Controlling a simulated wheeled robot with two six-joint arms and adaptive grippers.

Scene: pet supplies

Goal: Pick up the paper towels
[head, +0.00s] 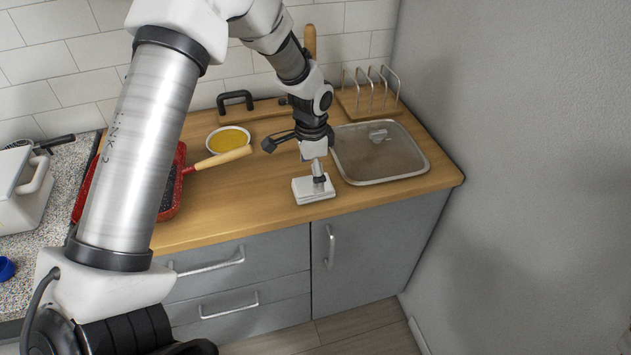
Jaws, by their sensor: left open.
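No clear roll of paper towels shows. A small white block-like thing (314,191) lies on the wooden counter in the middle of the head view, with a narrow grey and dark upright piece over it. I cannot tell whether it is the paper towels. My left gripper (299,144) is open and points down just above it, with one dark finger spread out to the left. I cannot tell whether the gripper touches anything. My arm hides part of the counter on the left. My right gripper is not in view.
A glass-like tray (378,178) lies to the right, below a wooden rack (365,103). A bowl of yellow contents (228,140) and a red pan (179,200) with a wooden handle are to the left. A grey wall closes the right side.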

